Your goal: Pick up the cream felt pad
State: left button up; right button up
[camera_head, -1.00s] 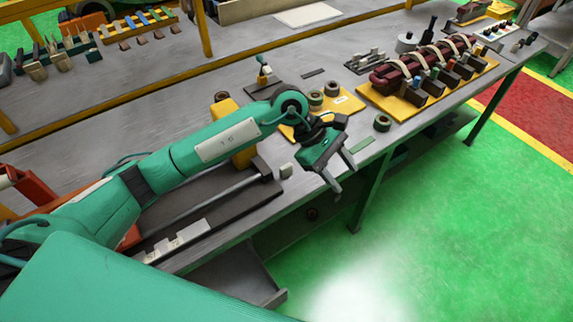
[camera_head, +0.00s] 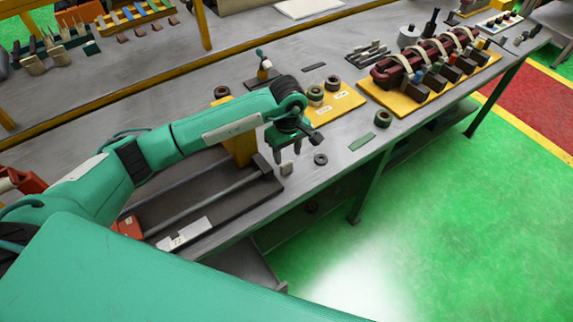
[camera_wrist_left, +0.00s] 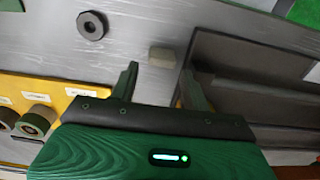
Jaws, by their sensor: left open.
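The cream felt pad (camera_head: 287,168) is a small pale block on the grey bench near its front edge, just right of a dark tray-like fixture. In the left wrist view the pad (camera_wrist_left: 161,56) lies ahead of the fingertips, roughly centred between them, with nothing touching it there. My left gripper (camera_head: 287,154) points down just above the pad in the head view. Its two fingers also show in the left wrist view (camera_wrist_left: 159,72), spread apart and empty. My right gripper is not seen.
A dark ring (camera_head: 320,159) lies right of the pad. The dark fixture (camera_head: 214,205) is close on the left. A yellow board (camera_head: 345,102) with rings stands behind. A green strip (camera_head: 362,141) lies further right. The bench's front edge is near.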

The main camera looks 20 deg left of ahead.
aim_at(287, 164)
pick_arm(q)
jog(key=shift+s+f+p, duration=0.1)
jog(key=shift+f+p, duration=0.2)
jog(key=shift+f, duration=0.1)
notch_tip(287, 164, down, 4)
jog(key=shift+s+f+p, duration=0.1)
jog(key=shift+p, duration=1.05)
jog(key=shift+f, duration=0.25)
jog(key=c, duration=0.8)
jog(key=shift+r, duration=0.15)
